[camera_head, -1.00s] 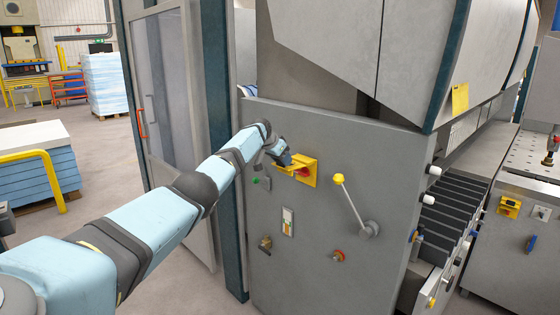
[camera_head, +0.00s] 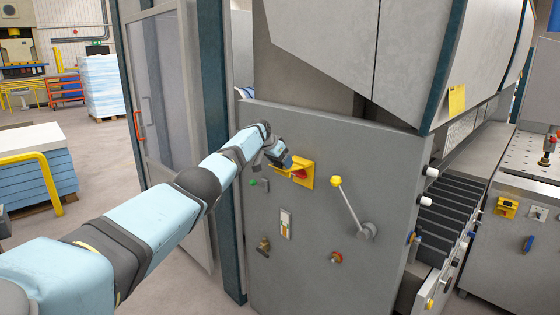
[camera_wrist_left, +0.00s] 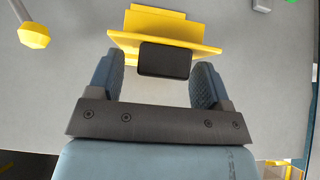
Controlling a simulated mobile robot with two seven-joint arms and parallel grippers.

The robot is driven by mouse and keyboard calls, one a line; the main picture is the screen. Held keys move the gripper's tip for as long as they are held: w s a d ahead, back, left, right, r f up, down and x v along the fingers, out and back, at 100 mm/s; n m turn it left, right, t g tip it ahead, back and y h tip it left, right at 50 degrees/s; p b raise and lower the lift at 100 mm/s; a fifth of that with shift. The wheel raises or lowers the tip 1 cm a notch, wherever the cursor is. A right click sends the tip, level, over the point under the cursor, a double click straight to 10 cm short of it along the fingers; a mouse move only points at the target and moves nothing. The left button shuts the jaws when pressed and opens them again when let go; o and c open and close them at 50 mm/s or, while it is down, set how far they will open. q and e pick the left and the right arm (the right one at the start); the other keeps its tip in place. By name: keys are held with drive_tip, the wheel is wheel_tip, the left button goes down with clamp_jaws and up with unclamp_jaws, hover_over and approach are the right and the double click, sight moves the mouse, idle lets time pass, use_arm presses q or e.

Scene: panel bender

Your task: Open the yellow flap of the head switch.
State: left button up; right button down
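The head switch is a yellow housing (camera_head: 307,180) with a red part (camera_head: 301,174), on the grey side panel of the machine. My left gripper (camera_head: 285,161) is at its upper left side, close to it. In the left wrist view the yellow flap (camera_wrist_left: 190,31) stands out from the panel just beyond the fingertips. My left gripper (camera_wrist_left: 160,75) shows there with its two fingers apart. A dark block (camera_wrist_left: 164,60) lies between the fingers in front of the yellow; I cannot tell what it belongs to. Contact with the flap cannot be told. My right gripper is not in view.
A lever with a yellow knob (camera_head: 336,181) sticks out right of the switch. A green button (camera_head: 253,182), a small light plate (camera_head: 285,224) and a red-and-yellow knob (camera_head: 336,257) are on the same panel. A glazed door (camera_head: 165,90) stands to the left.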

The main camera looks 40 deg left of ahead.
use_arm(q)
drive_tip(key=shift+s, duration=0.1)
drive_tip(key=shift+s+a+r, duration=0.15)
drive_tip(key=shift+s+r, duration=0.05)
drive_tip(key=shift+r, duration=0.1)
drive_tip(key=b+v, duration=0.2)
drive_tip(key=v, duration=1.1)
drive_tip(key=shift+b, duration=0.35)
drive_tip(key=shift+d+f, duration=0.1)
drive_tip(key=shift+d, duration=0.1)
